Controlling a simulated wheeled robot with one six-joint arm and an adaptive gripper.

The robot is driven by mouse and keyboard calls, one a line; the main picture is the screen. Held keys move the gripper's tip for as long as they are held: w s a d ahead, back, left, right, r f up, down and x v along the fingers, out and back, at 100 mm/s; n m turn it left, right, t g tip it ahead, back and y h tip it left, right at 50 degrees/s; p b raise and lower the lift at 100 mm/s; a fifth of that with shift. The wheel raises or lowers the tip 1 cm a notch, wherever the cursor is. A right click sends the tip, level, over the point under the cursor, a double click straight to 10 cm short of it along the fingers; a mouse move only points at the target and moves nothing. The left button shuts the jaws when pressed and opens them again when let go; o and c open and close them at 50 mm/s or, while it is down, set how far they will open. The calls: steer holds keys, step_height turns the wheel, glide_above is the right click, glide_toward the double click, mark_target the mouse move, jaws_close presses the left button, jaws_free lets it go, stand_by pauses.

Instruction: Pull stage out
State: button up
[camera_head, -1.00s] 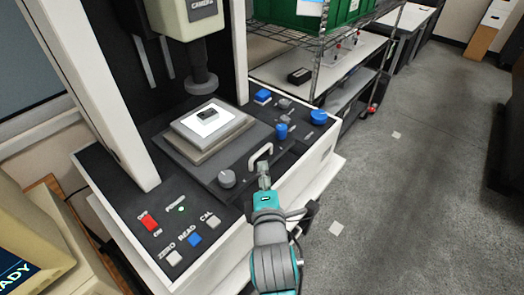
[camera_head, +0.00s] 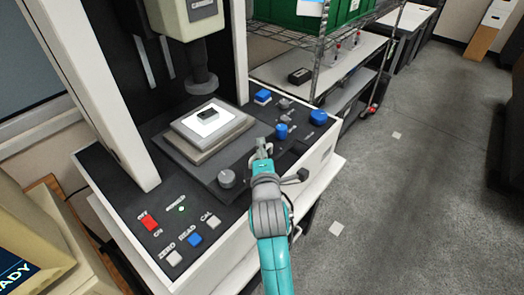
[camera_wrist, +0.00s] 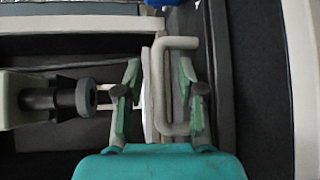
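The stage is a dark sliding plate (camera_head: 203,172) with a raised grey block and a bright white top (camera_head: 208,124) carrying a small dark part (camera_head: 207,115). Its pale U-shaped handle is mostly hidden behind my gripper (camera_head: 262,150) in the head view. In the wrist view the handle (camera_wrist: 158,85) lies between the two fingers of my gripper (camera_wrist: 160,95). The fingers are apart, with a visible gap on each side of the handle's long bar. Contact with the handle cannot be seen.
A grey knob (camera_head: 226,179) is left of my gripper, and blue knobs (camera_head: 282,131) are to its right. A button panel (camera_head: 195,239) is at the front left. The measuring column (camera_head: 200,80) hangs above the stage. The floor at right is open.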

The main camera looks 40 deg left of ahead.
jaws_close()
steer(key=s+d, duration=0.1)
steer(key=d, duration=1.2)
steer(key=shift+d, duration=0.15)
jaws_free()
steer(key=shift+s, duration=0.1)
steer(key=v, duration=1.2)
steer(key=shift+f, duration=0.1)
